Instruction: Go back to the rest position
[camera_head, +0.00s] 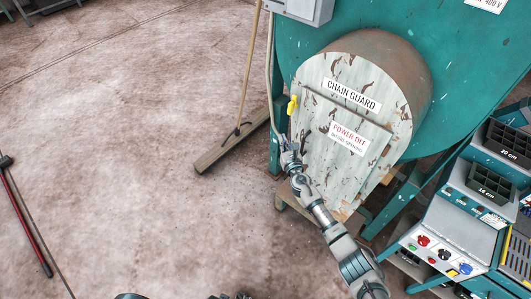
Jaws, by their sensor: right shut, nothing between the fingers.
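My right arm comes in from the lower right, and its gripper (287,146) is at the left edge of the chain guard cover (318,112). The gripper is shut and holds nothing. It is small in the view, and I cannot tell whether it touches the cover. A yellow handle (292,104) sits on the cover's left edge, just above the gripper. Dark parts at the bottom edge seem to be my left arm and gripper (243,296), mostly cut off. The state of the left fingers does not show.
The teal mixer (460,60) fills the upper right. A control console (450,235) with coloured knobs and black trays stands at the lower right. A broom (232,143) leans near the mixer. A red-handled tool (28,222) lies far left. The floor between is clear.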

